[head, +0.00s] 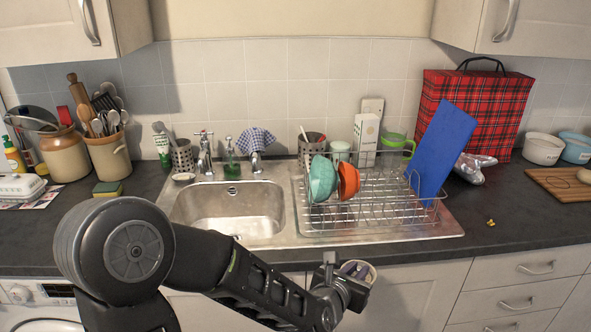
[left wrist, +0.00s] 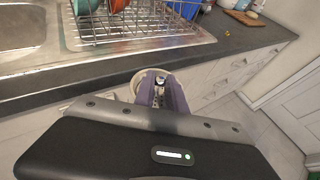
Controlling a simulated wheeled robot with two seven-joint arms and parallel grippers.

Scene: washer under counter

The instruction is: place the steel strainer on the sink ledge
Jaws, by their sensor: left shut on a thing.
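My left gripper (head: 355,272) is shut on a small round thing with a pale rim, which I take to be the steel strainer (head: 371,269). It hangs in front of the counter's front edge, right of the basin and below the drying rack. In the left wrist view the gripper (left wrist: 160,84) covers most of the strainer (left wrist: 135,84), and only part of its rim shows; I cannot make out any mesh. The steel sink ledge (head: 225,184) runs behind the basin (head: 230,208), with a small pale dish (head: 183,177) at its left end. My right gripper is not in view.
The drying rack (head: 375,213) holds bowls and a blue board (head: 443,150).

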